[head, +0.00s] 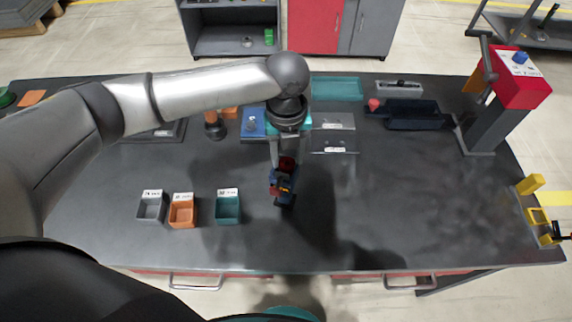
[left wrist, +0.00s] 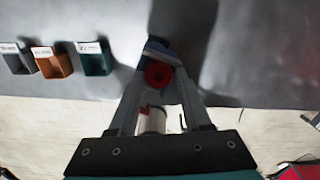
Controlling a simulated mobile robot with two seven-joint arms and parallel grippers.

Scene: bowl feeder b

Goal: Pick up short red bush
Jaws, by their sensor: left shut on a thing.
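My left gripper (head: 283,188) points down over the middle of the dark table. Its fingers also show in the left wrist view (left wrist: 157,68), closed around a short red bush (left wrist: 157,75). The bush is a small red ring with a dark hole. In the head view, red shows at the fingertips among dark blue parts, but the bush's outline there is too small to make out. A blue part (left wrist: 156,48) sits beside the bush at the fingertips. My right gripper is not in view.
Three labelled bins, grey (head: 151,209), orange (head: 182,214) and teal (head: 228,210), stand to the left of the gripper. A dark blue tray (head: 413,122) lies at the back right. A red-topped machine (head: 520,85) stands at the right. The right-centre tabletop is clear.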

